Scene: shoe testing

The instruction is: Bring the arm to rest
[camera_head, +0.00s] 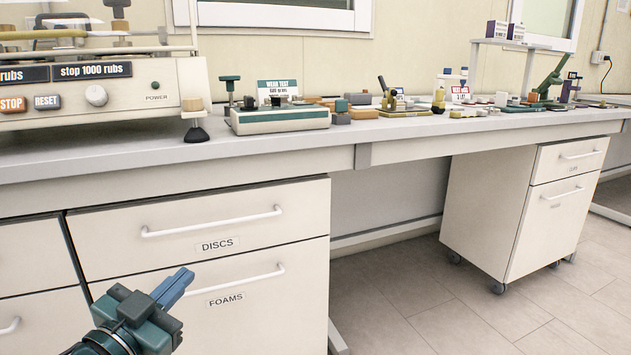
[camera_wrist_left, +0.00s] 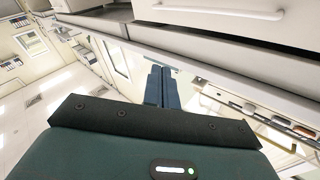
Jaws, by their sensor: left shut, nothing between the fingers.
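My left gripper (camera_head: 176,285) is at the lower left of the head view, in front of the drawer fronts and below the bench top. Its two blue fingers are shut together with nothing between them. The fingers also show in the left wrist view (camera_wrist_left: 162,87), side by side and pointing away from the camera. The gripper looks clear of the drawers, though the exact gap is hard to tell. My right gripper is in neither view.
A DISCS drawer (camera_head: 190,222) and a FOAMS drawer (camera_head: 230,315) with bar handles are behind the gripper. The bench (camera_head: 300,142) carries a rub-test machine (camera_head: 130,95) at left and several small devices. A wheeled cabinet (camera_head: 510,215) stands at right, with open floor (camera_head: 440,310) before it.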

